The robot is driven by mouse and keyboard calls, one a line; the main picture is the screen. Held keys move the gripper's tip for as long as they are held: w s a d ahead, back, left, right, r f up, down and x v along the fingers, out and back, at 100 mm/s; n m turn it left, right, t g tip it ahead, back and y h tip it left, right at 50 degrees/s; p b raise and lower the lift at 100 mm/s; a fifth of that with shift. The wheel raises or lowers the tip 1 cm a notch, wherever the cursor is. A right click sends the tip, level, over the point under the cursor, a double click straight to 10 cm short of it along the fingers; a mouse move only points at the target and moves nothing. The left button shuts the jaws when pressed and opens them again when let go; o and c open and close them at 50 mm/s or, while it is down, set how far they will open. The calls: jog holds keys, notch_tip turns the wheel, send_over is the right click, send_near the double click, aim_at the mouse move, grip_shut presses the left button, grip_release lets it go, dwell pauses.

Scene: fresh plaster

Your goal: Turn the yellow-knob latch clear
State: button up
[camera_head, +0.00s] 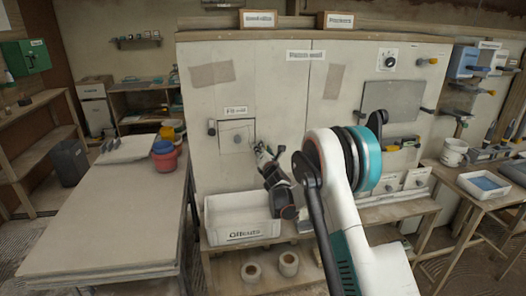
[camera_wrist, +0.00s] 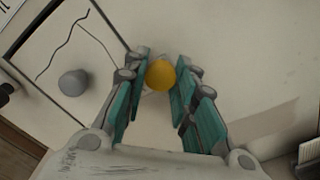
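The yellow knob (camera_wrist: 160,74) of the latch shows in the wrist view, between the two fingertips of my gripper (camera_wrist: 162,75). The fingers stand apart on either side of it with little gap; I cannot tell whether they touch it. In the head view my gripper (camera_head: 262,153) is at the wall, by the right edge of a small square door (camera_head: 237,130), and hides the knob. The door has a grey round knob (camera_wrist: 73,83), left of my gripper in the wrist view. The latch's bar and its angle are not clear.
A white bin (camera_head: 240,232) stands on the bench below the door. A dark-knobbed fitting (camera_head: 211,128) is left of the door. A long table (camera_head: 100,215) with buckets is at left. Panels and yellow-handled fittings (camera_head: 392,148) are on the wall to the right.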

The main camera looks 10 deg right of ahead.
jog(key=shift+m, duration=0.3)
jog(key=m, duration=1.7)
jog(key=shift+b, duration=0.3)
jog(key=shift+m, duration=0.3)
dwell(0.3)
jog(key=o, duration=1.1)
jog(key=shift+c, duration=0.2)
jog(key=s, duration=1.2)
